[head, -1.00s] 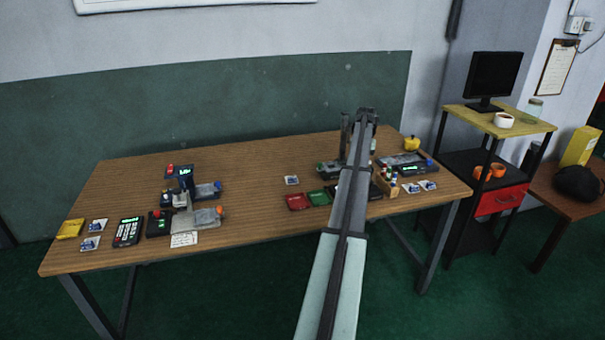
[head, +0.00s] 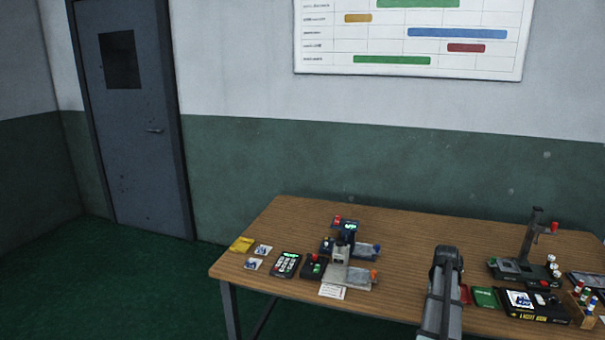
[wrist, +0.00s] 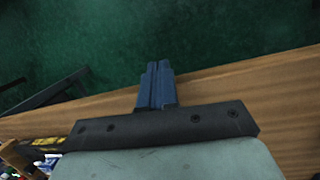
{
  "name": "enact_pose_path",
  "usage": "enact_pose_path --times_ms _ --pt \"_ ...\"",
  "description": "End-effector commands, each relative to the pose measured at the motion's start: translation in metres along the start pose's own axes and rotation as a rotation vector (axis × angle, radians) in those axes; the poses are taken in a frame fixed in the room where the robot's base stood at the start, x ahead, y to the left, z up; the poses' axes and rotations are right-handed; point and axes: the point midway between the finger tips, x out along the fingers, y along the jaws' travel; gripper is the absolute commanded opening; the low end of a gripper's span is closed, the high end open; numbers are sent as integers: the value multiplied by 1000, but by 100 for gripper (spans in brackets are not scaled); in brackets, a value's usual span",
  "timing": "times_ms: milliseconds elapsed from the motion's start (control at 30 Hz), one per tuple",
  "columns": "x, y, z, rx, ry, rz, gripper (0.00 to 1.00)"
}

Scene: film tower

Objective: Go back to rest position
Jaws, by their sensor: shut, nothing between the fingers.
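My gripper (wrist: 157,70) shows in the wrist view with its two blue fingers together and nothing between them. Beyond the fingers lie the table's edge and the green floor. In the head view my arm reaches up from the bottom right, and its dark end (head: 446,256) appears in front of the table. The fingertips themselves are hard to make out there.
Green floor (head: 130,290) is clear at left.

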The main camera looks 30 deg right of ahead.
Motion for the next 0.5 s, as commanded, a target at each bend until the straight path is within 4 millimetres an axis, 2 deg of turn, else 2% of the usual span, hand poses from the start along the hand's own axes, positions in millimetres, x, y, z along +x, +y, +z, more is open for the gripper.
enact_pose_path --times_ms 33,200,367,500 --pt "17 -24 17 -36 -13 9 0" --pt "68 -89 48 -138 -45 28 0" --pt "115 -139 74 -220 -71 40 0" --pt "156 -178 102 -292 -93 51 0"
